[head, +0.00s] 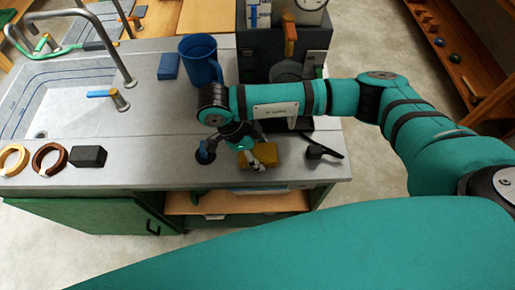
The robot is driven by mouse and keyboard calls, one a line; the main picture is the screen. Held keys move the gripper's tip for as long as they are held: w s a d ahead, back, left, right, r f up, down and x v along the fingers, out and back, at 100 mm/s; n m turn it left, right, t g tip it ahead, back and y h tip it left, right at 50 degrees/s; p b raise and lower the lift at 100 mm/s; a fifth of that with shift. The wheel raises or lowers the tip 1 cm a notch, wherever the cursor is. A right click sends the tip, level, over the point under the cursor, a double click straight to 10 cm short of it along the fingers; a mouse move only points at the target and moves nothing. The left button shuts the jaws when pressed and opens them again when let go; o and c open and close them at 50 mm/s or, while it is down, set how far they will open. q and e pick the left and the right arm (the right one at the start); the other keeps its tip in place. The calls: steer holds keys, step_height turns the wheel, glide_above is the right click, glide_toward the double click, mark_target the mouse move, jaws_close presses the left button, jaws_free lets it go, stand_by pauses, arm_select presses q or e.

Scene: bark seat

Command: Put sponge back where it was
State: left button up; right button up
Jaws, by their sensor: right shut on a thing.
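A yellow block that looks like the sponge (265,154) is at the front part of the grey counter, right of the middle. My right gripper (247,150) is at it, pointing down, with one pale fingertip showing against the block's near side. The gripper is shut on the sponge; its far finger is partly hidden by the wrist. I cannot tell whether the sponge touches the counter. My left gripper is out of view.
A blue-handled item on a dark round base (205,152) stands close left of the gripper. A black-handled tool (322,152) lies to the right. A blue mug (200,60), a blue block (168,66) and a sink (60,100) are farther back. A black block (89,156) lies left.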

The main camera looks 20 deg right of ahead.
steer(key=shift+f, duration=0.1)
steer(key=shift+f+b, duration=0.15)
steer(key=shift+b, duration=0.15)
steer(key=o, duration=1)
steer(key=shift+o, duration=0.2)
steer(key=shift+r+p, duration=0.4)
steer(key=b+v, duration=0.2)
steer(key=v, duration=0.8)
steer(key=shift+w+a+r, duration=0.15)
steer(key=shift+a+r, duration=0.05)
steer(key=shift+a, duration=0.05)
steer(key=shift+a+r, duration=0.2)
steer(key=shift+r, duration=0.35)
